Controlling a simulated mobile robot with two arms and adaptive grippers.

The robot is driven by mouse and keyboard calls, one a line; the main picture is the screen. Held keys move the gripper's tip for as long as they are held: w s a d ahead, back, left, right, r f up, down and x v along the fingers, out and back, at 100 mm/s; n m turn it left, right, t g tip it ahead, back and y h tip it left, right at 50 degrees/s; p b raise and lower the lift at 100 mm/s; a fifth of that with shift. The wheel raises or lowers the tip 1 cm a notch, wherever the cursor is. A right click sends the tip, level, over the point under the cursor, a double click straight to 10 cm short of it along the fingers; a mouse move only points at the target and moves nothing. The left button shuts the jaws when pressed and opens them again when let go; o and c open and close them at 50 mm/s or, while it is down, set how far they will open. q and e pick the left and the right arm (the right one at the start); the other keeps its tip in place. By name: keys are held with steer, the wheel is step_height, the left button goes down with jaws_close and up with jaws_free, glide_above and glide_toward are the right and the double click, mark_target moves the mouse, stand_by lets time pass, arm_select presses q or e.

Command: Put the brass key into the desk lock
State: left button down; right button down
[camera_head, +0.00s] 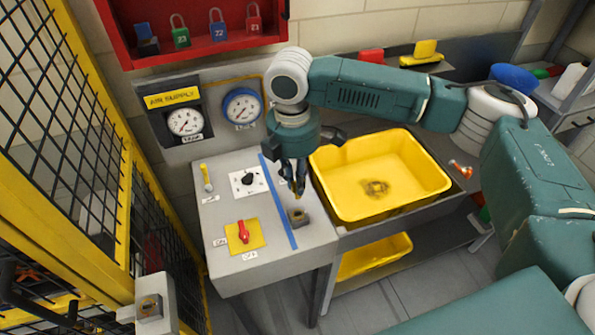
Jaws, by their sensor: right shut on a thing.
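My right gripper (296,188) comes down from above over the grey desk and is shut on the brass key (297,199). Only a small yellowish bit of the key shows between the fingertips; the fingers hide the rest. The desk lock (298,217), a small dark block with a brass-coloured top, sits on the desk just below the gripper, right of the blue stripe. The key tip appears close above the lock; I cannot tell whether they touch. My left gripper is out of view.
A red switch (243,232) on a yellow plate and a black knob (249,179) stand left of the blue stripe. A yellow tray (435,186) stands right of the desk. A similar lock (150,307) is on the fence post at lower left. Gauges and a red padlock cabinet are behind.

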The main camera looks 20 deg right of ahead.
steer(key=shift+w, duration=0.1)
steer(key=shift+r+p, duration=0.15)
steer(key=shift+p, duration=0.55)
step_height(320, 180, down, 3)
steer(key=shift+r+b, duration=0.15)
steer(key=shift+b, duration=0.3)
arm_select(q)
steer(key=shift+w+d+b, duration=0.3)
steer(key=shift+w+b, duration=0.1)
arm_select(e)
steer(key=shift+f, duration=1.7)
arm_select(q)
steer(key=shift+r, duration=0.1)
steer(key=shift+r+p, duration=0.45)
steer(key=shift+p, duration=0.15)
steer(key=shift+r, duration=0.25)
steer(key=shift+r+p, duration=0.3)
steer(key=shift+p, duration=0.25)
